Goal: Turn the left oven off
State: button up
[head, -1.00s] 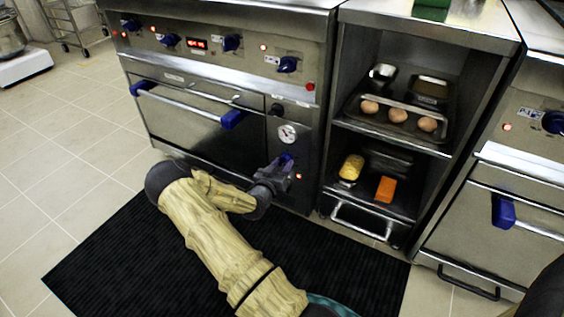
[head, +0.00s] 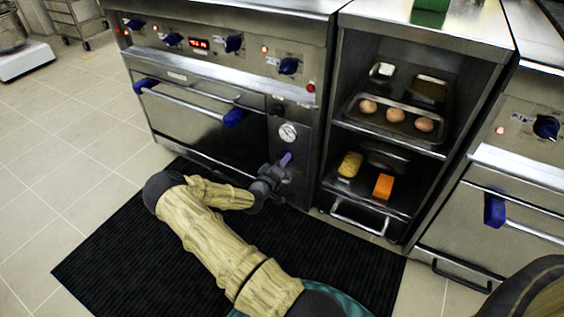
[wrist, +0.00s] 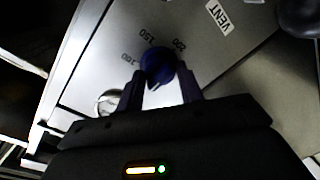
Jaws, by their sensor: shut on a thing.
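The left oven (head: 185,105) is a steel range with a blue-ended door handle. Its thermostat knob (wrist: 158,62) is blue and round, on a steel plate with temperature numbers around it. My gripper (wrist: 160,88) has one finger on each side of the knob and is shut on it. In the head view my gripper (head: 284,166) is at the oven's lower right panel, below a round gauge (head: 288,132). It hides most of the knob. No lit red lamp shows beside it there; I cannot tell whether the lamp is off or hidden.
Several blue knobs and lit red lamps line the oven's upper panel (head: 215,45). An open shelf unit (head: 425,155) with eggs and food stands to the right, then another oven (head: 510,205). A black mat (head: 130,245) covers the floor in front.

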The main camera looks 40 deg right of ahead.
dwell(0.4)
jog(key=o, duration=1)
jog(key=p+v, duration=0.6)
jog(key=v, duration=1.1)
jog(key=shift+s+a, duration=0.15)
jog(key=shift+a, duration=0.05)
